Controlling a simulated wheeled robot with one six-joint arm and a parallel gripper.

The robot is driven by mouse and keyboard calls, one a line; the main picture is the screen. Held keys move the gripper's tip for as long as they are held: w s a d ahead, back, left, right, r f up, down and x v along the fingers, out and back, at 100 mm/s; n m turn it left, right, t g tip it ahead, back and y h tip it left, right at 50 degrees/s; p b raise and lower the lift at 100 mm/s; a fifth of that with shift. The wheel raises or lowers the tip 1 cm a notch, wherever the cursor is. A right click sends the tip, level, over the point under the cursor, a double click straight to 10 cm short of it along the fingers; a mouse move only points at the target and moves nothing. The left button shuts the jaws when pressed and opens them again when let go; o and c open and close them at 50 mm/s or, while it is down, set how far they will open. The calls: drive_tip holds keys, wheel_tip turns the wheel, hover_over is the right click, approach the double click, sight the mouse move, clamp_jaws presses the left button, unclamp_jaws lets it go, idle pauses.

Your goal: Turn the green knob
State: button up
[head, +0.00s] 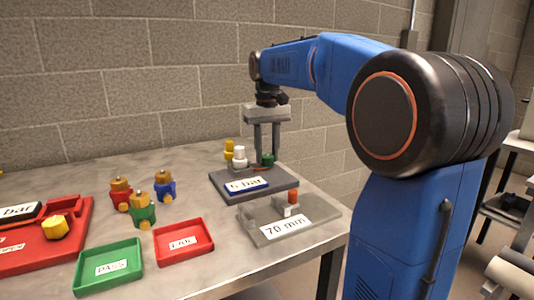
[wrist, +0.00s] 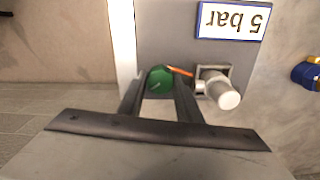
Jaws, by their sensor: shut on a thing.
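The green knob (head: 267,160) sits at the back right of the grey "5 bar" plate (head: 282,185). In the wrist view the green knob (wrist: 160,80) has a thin light mark on its face, and an orange pointer (wrist: 180,71) sticks out to its right. My gripper (head: 265,152) points down over the plate with its two fingers around the knob. In the wrist view my gripper (wrist: 160,88) is shut on the knob, with one finger on each side. The knob's lower part is hidden.
A white cylindrical fitting (wrist: 222,92) stands close beside the knob. A yellow fitting (head: 229,148) is farther left. A "70 mm" plate (head: 255,232), a green tray (head: 85,280), a red tray (head: 162,258) and several coloured valves (head: 141,212) are on the table.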

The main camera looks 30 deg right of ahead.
sight(267, 156)
drive_tip(key=shift+m, duration=1.1)
drive_tip(key=o, duration=1)
drive_tip(key=shift+o, duration=0.2)
wheel_tip(267, 156, up, 18)
drive_tip(key=shift+f, duration=0.25)
